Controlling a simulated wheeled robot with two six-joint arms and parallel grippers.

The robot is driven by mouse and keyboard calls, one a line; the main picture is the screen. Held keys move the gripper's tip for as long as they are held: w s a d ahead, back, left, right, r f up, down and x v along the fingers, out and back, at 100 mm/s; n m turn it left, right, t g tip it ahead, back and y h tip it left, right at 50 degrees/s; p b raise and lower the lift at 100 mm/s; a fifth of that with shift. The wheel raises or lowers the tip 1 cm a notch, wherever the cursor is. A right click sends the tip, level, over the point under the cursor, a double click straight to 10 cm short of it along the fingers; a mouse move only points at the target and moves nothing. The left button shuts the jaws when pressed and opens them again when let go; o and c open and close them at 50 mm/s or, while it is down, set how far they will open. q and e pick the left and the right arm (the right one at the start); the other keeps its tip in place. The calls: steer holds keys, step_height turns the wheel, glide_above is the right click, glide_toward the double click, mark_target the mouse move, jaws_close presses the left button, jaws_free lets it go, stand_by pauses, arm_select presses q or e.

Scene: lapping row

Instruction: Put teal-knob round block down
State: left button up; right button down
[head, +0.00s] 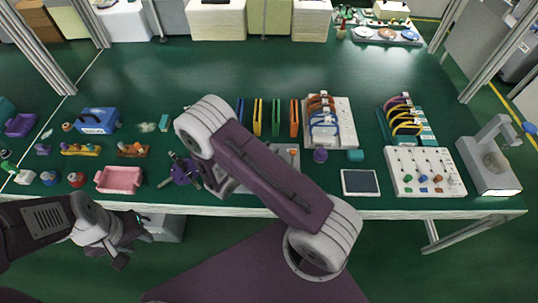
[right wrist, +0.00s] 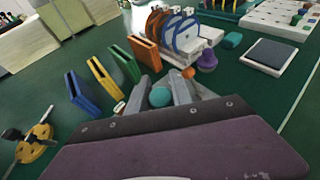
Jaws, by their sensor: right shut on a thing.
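The teal-knob round block (right wrist: 160,97) shows in the right wrist view as a round teal knob between the fingers of my right gripper (right wrist: 168,92), which is shut on it. Its lower part is hidden by the fingers, so I cannot tell whether it touches anything below. In the head view my right arm's links cover the right gripper and the block. A pale board (head: 290,150) with an orange knob (right wrist: 188,73) lies partly hidden beside the gripper. My left gripper (head: 124,247) is in front of the table's edge, low, and looks open and empty.
Upright blue, yellow, green and orange holders (right wrist: 145,52) stand behind the gripper. A rack with coloured rings (head: 330,120), a purple knobbed piece (head: 320,155) and a dark-topped pad (head: 360,182) are to the right. A pink tray (head: 119,180) is left.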

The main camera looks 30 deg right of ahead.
steer(key=shift+f, duration=2)
steer(key=shift+f, duration=0.2)
steer(key=c, duration=1.1)
jaws_free()
steer(key=shift+c, duration=0.2)
steer(key=shift+r, duration=0.1)
